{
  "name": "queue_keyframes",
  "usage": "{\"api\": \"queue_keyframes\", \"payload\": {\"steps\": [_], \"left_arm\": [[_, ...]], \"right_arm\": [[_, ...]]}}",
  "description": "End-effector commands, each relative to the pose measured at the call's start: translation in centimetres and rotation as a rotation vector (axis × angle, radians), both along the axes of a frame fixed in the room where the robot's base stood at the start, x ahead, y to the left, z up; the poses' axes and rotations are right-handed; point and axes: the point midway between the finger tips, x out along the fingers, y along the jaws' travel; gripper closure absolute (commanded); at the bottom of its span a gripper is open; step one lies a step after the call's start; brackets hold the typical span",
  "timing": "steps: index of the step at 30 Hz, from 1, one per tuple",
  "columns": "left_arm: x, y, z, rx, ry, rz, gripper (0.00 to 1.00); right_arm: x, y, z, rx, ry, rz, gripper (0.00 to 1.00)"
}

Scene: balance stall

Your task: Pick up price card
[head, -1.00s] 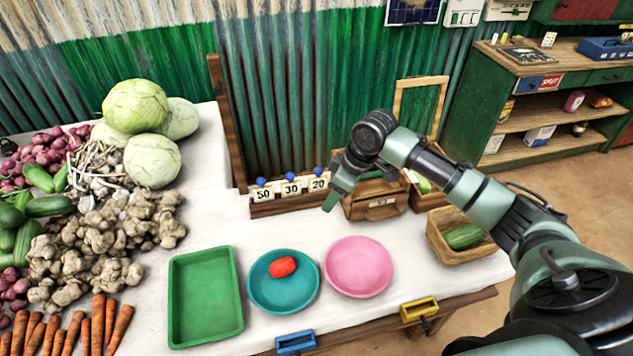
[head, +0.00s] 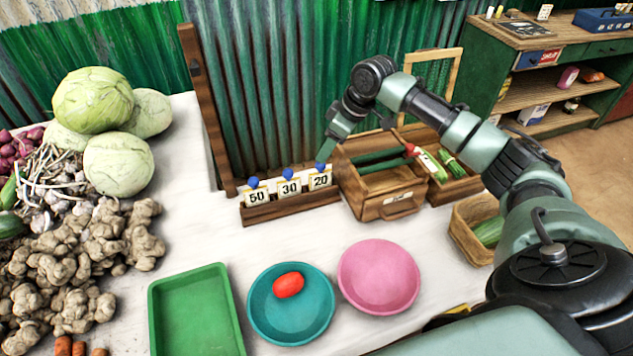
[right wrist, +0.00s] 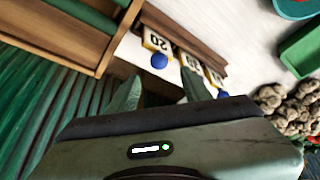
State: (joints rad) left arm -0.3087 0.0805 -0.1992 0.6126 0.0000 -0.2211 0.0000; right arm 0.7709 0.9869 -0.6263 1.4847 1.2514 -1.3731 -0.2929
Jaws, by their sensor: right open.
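Three white price cards stand in a row in a wooden holder (head: 292,206): the 50 card (head: 257,197), the 30 card (head: 290,188) and the 20 card (head: 320,181). Each has a blue knob at its top. My right gripper (head: 324,156) is open and empty, its fingertips close to the knob of the 20 card. In the right wrist view the open gripper (right wrist: 160,88) has the 20 card (right wrist: 157,41) and its blue knob (right wrist: 159,61) just beyond the fingertips, roughly between them. I cannot tell if they touch. My left gripper is out of view.
A wooden box (head: 397,204) stands right beside the holder, and a wooden post (head: 207,110) rises behind its left end. In front are a green tray (head: 195,310), a teal bowl (head: 308,330) with a red item, and a pink bowl (head: 378,275). Vegetables fill the left.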

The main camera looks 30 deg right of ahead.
Motion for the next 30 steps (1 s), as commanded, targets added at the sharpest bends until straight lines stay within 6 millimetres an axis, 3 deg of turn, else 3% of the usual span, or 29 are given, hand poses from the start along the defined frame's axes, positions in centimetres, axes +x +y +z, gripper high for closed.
{"api": "queue_keyframes", "payload": {"steps": [15,24,25,30], "left_arm": [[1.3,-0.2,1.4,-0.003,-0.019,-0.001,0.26],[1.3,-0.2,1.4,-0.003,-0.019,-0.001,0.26],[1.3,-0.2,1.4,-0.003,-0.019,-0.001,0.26],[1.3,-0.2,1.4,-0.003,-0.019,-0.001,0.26]], "right_arm": [[2.0,1.1,-6.2,0.0,0.004,0.001,0.51],[2.2,1.2,-6.9,-0.002,0.001,0.001,0.51],[2.2,1.2,-6.9,-0.002,0.001,0.001,0.54],[2.2,1.2,-6.9,-0.002,0.001,0.001,1.0]]}}
